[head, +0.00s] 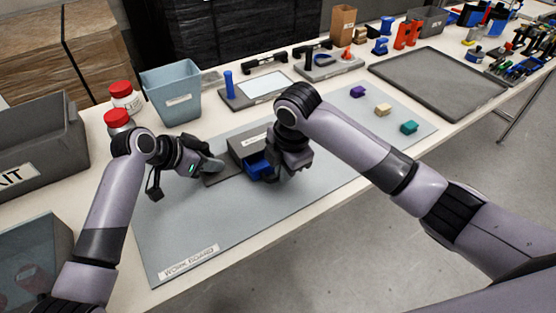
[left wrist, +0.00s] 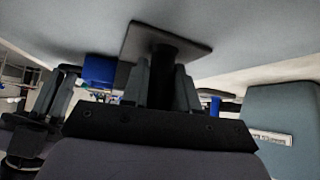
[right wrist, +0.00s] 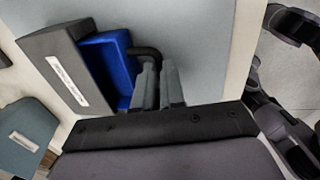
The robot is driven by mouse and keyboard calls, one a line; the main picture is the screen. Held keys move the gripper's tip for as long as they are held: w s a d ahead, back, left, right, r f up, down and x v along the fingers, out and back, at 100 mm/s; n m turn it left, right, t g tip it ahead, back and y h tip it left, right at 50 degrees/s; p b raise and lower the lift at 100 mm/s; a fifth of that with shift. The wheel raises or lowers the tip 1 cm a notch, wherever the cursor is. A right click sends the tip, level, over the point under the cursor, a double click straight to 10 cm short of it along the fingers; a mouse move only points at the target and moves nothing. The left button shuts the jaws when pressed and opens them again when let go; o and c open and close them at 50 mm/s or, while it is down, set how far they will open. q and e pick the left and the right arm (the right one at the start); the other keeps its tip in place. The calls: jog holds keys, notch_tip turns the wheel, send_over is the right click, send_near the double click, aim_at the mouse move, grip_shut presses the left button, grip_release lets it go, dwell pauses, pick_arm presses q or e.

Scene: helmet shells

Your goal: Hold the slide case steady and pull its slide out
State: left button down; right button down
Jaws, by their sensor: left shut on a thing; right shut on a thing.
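The slide case (head: 250,143) is a grey box with a white label on the work board. It also shows in the right wrist view (right wrist: 45,50). Its blue slide (right wrist: 108,65) sticks partly out of the case's open side; the head view shows part of it (head: 259,170). My right gripper (head: 275,174) is shut on the slide's black handle (right wrist: 146,51). My left gripper (head: 214,166) is shut on a dark post (left wrist: 162,72) rising from a flat dark plate (left wrist: 140,40) beside the case. Whether that plate joins the case is hidden.
The grey work board (head: 190,235) is clear toward the front. Purple, tan and teal blocks (head: 409,128) lie at its right. A grey kit box (head: 35,135) is at the left.

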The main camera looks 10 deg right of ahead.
pick_arm(q)
jog(key=shift+a, duration=0.1)
pick_arm(e)
jog(key=shift+s+d, duration=0.1)
jog(key=shift+s, duration=0.2)
jog(key=c, duration=1.2)
grip_release()
jog(key=shift+r, duration=0.1)
notch_tip(320, 180, up, 12)
jog(key=s, duration=0.2)
jog(key=shift+d+f, duration=0.2)
jog(key=shift+d, duration=0.2)
jog(key=shift+w, duration=0.1)
pick_arm(q)
jog(key=c, duration=0.8)
grip_release()
